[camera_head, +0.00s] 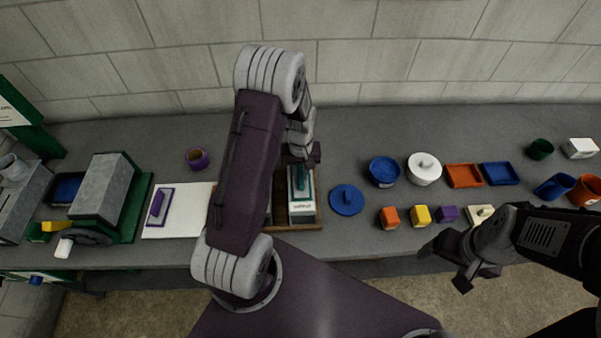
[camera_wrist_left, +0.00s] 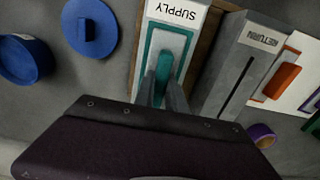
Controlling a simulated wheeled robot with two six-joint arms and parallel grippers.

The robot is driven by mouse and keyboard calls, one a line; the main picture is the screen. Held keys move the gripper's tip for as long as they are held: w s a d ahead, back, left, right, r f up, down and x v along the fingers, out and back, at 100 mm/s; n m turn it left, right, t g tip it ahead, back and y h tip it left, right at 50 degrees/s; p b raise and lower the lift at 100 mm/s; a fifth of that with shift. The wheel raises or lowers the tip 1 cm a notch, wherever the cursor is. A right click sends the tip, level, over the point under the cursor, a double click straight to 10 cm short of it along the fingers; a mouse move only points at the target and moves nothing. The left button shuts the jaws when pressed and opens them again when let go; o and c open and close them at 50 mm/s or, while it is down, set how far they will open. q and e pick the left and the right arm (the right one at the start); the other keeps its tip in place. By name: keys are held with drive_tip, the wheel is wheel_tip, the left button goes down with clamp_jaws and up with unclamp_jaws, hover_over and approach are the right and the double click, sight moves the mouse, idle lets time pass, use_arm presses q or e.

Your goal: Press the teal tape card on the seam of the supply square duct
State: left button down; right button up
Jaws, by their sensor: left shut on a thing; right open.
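The supply square duct (camera_head: 302,214) is a pale box labelled SUPPLY, standing on a wooden base on the bench. In the left wrist view the supply duct (camera_wrist_left: 178,14) has the teal tape card (camera_wrist_left: 154,48) lying along its top, and the card hides the seam. The teal card also shows in the head view (camera_head: 301,182). My left gripper (camera_wrist_left: 165,92) is shut on the card's teal handle. I cannot tell whether the card touches the duct or is just above it. My right gripper (camera_head: 447,267) is open and empty, near the bench's front edge.
A grey RETURN duct (camera_wrist_left: 231,66) with a dark slot stands beside the supply duct. A white mat (camera_head: 185,228) holds purple (camera_head: 156,204) and orange (camera_wrist_left: 281,81) cards. A blue lidlike disc (camera_head: 346,200) lies right of the supply duct. Purple tape roll (camera_head: 197,158) stands behind the mat.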

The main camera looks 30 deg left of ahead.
sight(301, 173)
use_arm(q)
wheel_tip(301, 173, up, 8)
drive_tip(key=p, duration=0.7)
idle(0.4)
